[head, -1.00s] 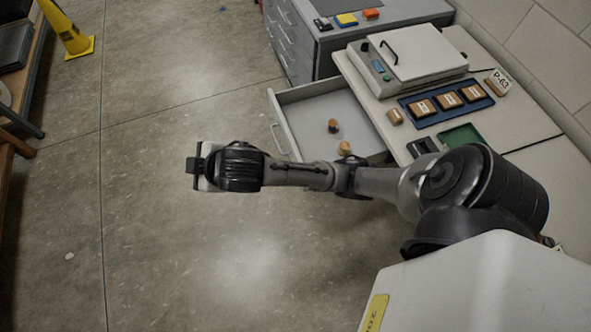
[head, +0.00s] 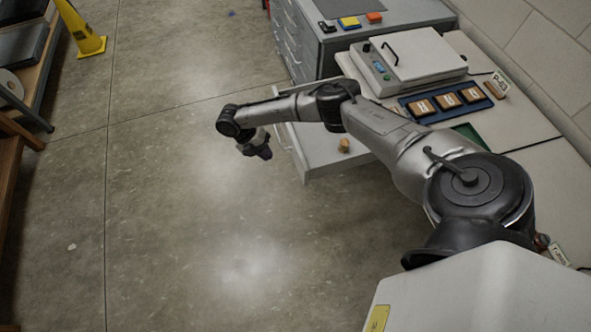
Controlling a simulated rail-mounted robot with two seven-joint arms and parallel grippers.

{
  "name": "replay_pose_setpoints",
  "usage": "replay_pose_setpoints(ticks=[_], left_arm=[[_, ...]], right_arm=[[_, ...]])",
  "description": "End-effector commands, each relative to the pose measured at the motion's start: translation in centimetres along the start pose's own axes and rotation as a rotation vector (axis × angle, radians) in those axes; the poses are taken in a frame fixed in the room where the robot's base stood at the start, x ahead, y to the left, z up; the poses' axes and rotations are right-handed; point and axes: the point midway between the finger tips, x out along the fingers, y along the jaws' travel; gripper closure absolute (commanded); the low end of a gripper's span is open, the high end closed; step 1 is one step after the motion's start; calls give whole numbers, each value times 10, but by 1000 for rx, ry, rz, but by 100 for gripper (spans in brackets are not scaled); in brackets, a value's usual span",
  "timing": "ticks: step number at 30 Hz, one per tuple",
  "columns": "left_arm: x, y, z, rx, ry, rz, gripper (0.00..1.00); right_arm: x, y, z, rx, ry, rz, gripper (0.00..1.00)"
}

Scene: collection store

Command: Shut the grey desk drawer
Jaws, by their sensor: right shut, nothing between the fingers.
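The grey desk drawer (head: 318,154) stands pulled out from the desk on its left side. A small wooden block (head: 344,145) lies in it. My right arm passes over the drawer and hides its far part and much of its inside. My right gripper (head: 264,153) is shut and empty, pointing down just to the left of the drawer's front, by the handle (head: 285,140). I cannot tell whether it touches the front. My left gripper is not in view.
The desk top holds a white lidded device (head: 418,55) and a blue tray (head: 425,117) with several wooden blocks. A grey drawer cabinet (head: 310,50) stands behind the drawer. The floor between is clear.

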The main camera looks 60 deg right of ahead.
Motion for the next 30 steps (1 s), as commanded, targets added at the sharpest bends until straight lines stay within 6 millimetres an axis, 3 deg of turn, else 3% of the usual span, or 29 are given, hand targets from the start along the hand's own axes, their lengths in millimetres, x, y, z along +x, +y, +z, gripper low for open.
replay_pose_setpoints(ticks=[6,14,20,30], left_arm=[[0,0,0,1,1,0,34],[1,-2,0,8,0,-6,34],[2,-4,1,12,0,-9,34],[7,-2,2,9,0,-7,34]], right_arm=[[0,-3,-5,-346,25,-15,100],[5,-3,-5,-495,25,-16,100],[32,-3,-5,-501,26,-17,100],[96,-4,-6,-500,25,-16,100]])
